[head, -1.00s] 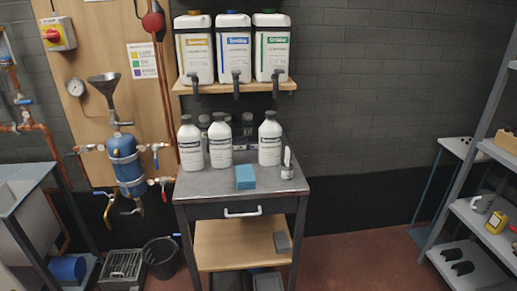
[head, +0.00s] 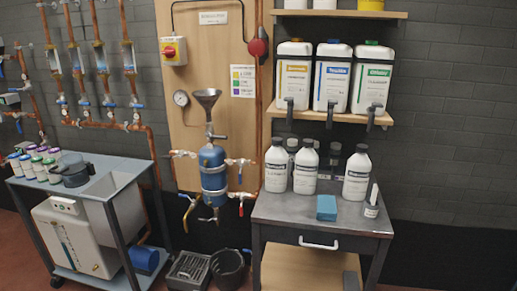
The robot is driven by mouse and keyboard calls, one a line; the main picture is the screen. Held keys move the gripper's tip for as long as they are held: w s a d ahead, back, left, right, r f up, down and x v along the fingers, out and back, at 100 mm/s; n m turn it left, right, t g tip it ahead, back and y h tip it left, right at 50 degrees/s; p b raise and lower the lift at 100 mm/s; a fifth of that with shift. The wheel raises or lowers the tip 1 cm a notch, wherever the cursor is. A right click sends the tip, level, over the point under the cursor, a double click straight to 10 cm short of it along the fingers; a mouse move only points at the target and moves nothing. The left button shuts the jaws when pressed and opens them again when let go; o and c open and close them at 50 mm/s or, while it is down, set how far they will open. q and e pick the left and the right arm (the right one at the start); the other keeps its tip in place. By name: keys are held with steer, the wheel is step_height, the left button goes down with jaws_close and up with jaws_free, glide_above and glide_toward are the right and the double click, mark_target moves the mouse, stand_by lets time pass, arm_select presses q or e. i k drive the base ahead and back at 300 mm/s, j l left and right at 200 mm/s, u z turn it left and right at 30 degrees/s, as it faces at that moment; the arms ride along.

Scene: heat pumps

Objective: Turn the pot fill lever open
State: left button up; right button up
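A blue pot (head: 213,170) is mounted on a wooden board with a metal funnel (head: 208,97) above it. A small valve (head: 211,136) sits on the pipe between funnel and pot; its lever is too small to read. Around the pot are a blue lever (head: 240,162) at upper right, a red lever (head: 241,208) at lower right and a yellow lever (head: 187,215) at lower left. No label shows which one is the fill lever. Neither of my grippers is in view.
A steel workbench (head: 275,208) with white bottles and a blue block stands right of the pot. A trolley (head: 118,180) with several small bottles stands at left. A black bucket (head: 228,268) and a crate (head: 188,270) are on the floor below the pot.

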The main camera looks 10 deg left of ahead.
mark_target(207, 134)
steer(key=i+j+u, duration=0.75)
steer(key=i+l, duration=0.1)
